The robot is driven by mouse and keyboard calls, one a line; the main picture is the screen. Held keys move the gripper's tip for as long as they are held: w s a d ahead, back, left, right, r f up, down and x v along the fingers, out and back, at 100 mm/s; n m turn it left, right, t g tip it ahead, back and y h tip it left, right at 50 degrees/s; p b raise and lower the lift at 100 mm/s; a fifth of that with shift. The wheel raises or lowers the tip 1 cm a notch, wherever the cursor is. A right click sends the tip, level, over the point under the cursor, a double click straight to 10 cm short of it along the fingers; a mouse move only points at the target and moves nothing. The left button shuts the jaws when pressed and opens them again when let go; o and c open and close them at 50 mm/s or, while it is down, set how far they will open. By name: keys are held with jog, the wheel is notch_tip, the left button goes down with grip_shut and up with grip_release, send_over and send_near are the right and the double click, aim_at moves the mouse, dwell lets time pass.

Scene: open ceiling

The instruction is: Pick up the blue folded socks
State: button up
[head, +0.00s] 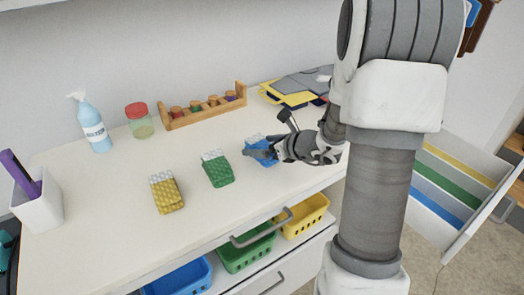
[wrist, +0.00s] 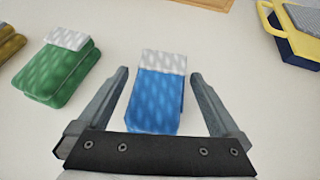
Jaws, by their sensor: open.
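The blue folded socks (head: 257,141) lie on the white tabletop, blue with a pale cuff at the far end. In the wrist view the blue socks (wrist: 157,92) lie between the two fingers of my open gripper (wrist: 158,85). One finger is on each side, with a visible gap at the left and a smaller one at the right. In the head view my gripper (head: 262,152) is at the socks and covers part of them. I cannot tell how high the fingers are above the table.
Green folded socks (head: 218,169) and yellow folded socks (head: 166,192) lie to the left. Behind stand a wooden rack (head: 203,106), a red-lidded jar (head: 139,121) and a spray bottle (head: 93,124). Coloured baskets (head: 304,215) sit below the tabletop.

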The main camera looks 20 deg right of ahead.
jog(key=shift+c, duration=0.2)
jog(key=c, duration=1.2)
jog(key=shift+c, duration=0.2)
